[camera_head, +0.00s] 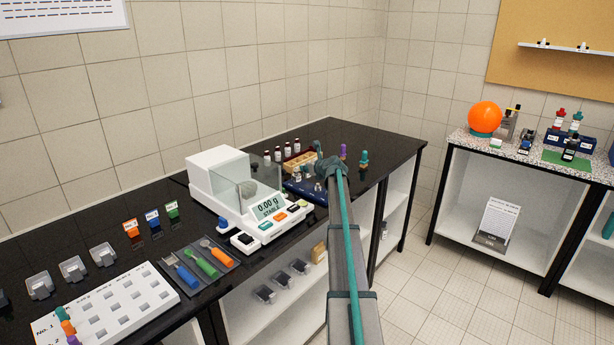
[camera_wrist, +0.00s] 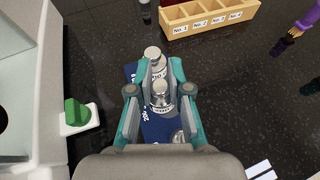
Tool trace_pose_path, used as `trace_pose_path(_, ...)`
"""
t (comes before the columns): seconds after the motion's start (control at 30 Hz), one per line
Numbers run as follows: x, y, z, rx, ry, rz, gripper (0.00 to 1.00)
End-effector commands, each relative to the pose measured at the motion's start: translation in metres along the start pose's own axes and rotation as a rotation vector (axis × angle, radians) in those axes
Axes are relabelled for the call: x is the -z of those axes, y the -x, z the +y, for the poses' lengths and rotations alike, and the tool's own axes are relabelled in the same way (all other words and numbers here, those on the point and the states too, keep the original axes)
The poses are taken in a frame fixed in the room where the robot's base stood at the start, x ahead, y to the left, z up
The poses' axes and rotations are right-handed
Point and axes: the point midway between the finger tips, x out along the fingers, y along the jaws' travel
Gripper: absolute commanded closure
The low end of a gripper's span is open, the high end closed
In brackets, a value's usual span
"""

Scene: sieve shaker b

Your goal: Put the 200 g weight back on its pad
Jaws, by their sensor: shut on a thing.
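A silver knobbed weight (camera_wrist: 160,97) sits between the teal fingers of my gripper (camera_wrist: 160,82) in the wrist view, and the gripper is shut on it. I cannot read its mark. Below it is a dark blue pad board (camera_wrist: 132,72) with white lettering, also in the head view (camera_head: 303,191). Another silver weight (camera_wrist: 152,54) stands just beyond the held one, and part of a third (camera_wrist: 178,137) shows nearer. My gripper (camera_head: 323,178) is over the board in the head view, where my arm hides the held weight. I cannot tell whether the held weight touches the board.
The balance (camera_head: 217,177), reading 0.00 g, stands left of the board; its green knob (camera_wrist: 76,113) is close by. A wooden numbered rack (camera_wrist: 212,17) is beyond, with small bottles (camera_head: 287,151) behind. Purple (camera_head: 343,152) and teal-handled (camera_head: 364,158) brushes stand right. Black counter between is clear.

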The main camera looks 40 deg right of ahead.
Motion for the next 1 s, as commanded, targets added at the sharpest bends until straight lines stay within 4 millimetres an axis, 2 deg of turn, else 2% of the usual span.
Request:
trace_pose_path(0.03, 0.002, -0.006, -0.003, 0.0, -0.002, 0.0, 1.0)
trace_pose_path(0.37, 0.014, -0.025, -0.011, 0.001, -0.001, 0.0, 1.0)
trace_pose_path(0.6, 0.041, -0.034, -0.01, 0.0, -0.002, -0.001, 1.0)
trace_pose_path(0.97, 0.045, -0.035, -0.01, 0.001, -0.001, -0.001, 1.0)
trace_pose_path(1.0, 0.045, -0.035, -0.01, 0.0, -0.001, 0.0, 0.77)
